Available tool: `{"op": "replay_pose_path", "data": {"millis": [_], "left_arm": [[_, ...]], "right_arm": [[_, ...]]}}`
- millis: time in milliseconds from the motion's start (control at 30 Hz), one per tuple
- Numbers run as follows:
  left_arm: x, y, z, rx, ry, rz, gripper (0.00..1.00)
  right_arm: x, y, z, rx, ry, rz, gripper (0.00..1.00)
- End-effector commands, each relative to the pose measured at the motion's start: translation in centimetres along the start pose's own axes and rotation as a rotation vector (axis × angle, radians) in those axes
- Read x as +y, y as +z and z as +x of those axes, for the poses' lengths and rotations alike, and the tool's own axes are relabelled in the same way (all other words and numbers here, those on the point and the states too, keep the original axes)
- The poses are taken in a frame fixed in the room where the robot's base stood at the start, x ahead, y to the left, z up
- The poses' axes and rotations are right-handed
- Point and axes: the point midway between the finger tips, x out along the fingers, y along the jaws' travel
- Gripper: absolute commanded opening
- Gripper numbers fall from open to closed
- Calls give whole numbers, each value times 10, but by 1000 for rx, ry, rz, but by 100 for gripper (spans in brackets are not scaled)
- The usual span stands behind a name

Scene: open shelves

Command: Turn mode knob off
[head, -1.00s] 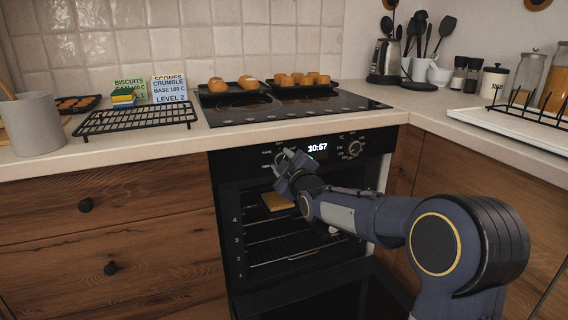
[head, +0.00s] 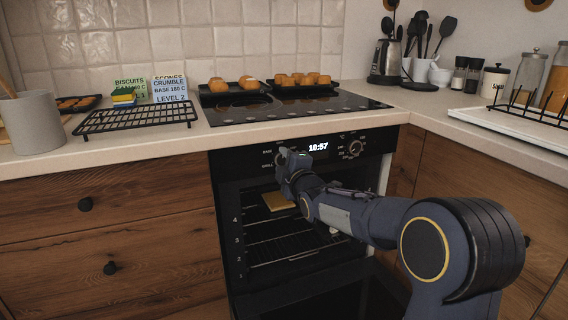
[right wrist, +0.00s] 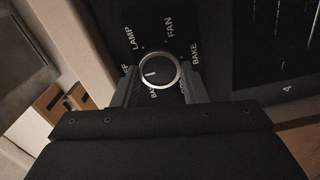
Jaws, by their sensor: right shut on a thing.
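The mode knob (right wrist: 165,64) is a round black dial with a silver rim on the black oven panel. It shows in the right wrist view with a white pointer mark toward the left, near a label of which "FF" shows. "LAMP", "FAN" and "BAKE" stand around it; other labels are partly covered. My right gripper (right wrist: 160,78) is shut on the knob, one finger on each side. In the head view my right gripper (head: 286,156) is at the left part of the panel and hides most of the knob. My left gripper is not in view.
A second knob (head: 355,147) sits right of the clock display (head: 318,147). The oven (head: 290,245) below has racks and a yellowish item inside. Above, the hob (head: 300,107) carries two trays of baked goods. A wire rack (head: 135,117) and recipe cards stand left.

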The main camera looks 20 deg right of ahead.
Motion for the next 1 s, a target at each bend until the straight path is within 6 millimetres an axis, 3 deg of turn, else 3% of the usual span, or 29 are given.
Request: {"op": "replay_pose_path", "data": {"millis": [267,300,467,767,1000], "left_arm": [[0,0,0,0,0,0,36],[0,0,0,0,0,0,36],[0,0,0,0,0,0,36],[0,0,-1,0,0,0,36],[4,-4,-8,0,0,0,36]], "right_arm": [[-2,1,0,-1,-4,-5,16],[-2,1,0,-1,-4,-5,42],[-1,0,0,-1,-3,-3,61],[0,0,-2,0,-1,-1,61],[3,0,-37,0,-1,2,61]]}}
